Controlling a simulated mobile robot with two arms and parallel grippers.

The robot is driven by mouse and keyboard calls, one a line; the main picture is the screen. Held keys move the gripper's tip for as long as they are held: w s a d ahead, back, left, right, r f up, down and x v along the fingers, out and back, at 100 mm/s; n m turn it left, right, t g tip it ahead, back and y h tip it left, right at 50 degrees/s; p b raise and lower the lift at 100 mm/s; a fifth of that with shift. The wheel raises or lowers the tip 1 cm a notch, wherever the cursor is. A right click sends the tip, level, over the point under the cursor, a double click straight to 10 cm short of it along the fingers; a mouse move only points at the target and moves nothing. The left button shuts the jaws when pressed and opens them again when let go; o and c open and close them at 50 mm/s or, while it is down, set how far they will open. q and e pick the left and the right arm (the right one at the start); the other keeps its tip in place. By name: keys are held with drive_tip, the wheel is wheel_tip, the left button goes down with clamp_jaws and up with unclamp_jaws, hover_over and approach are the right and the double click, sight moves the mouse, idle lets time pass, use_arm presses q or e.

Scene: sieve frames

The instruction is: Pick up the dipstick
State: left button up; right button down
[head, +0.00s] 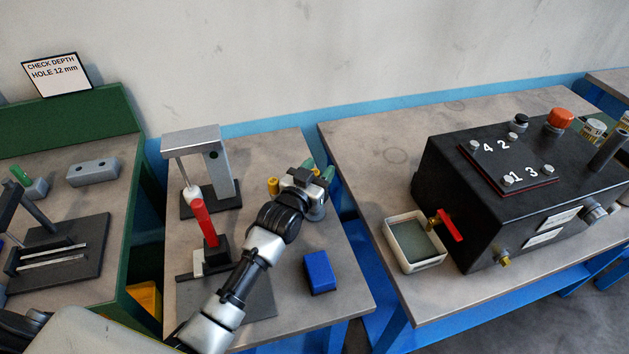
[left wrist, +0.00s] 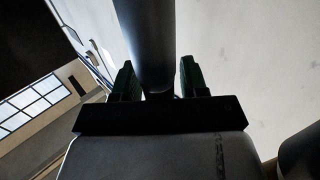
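A black gearbox-like box (head: 475,205) stands on the right bench. A small black knob (head: 520,119) on a metal collar rises from its back edge; it may be the dipstick's top, but I cannot be sure. An orange-red cap (head: 560,118) sits to its right. My left gripper (head: 318,170) is over the middle bench, left of the box and well apart from it. Its green-padded fingers also show in the left wrist view (left wrist: 157,82), spread apart. A dark cylinder (left wrist: 148,40) appears between them there; I see no contact with it. My right gripper is not in view.
A white tray (head: 391,232) stands by the red valve handle (head: 450,225) at the box's front left. The middle bench holds a grey press stand (head: 218,165), a red-handled tool (head: 204,222) and a blue block (head: 320,271). A gap separates the benches.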

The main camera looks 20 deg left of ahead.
use_arm(q)
drive_tip(key=c, duration=0.7)
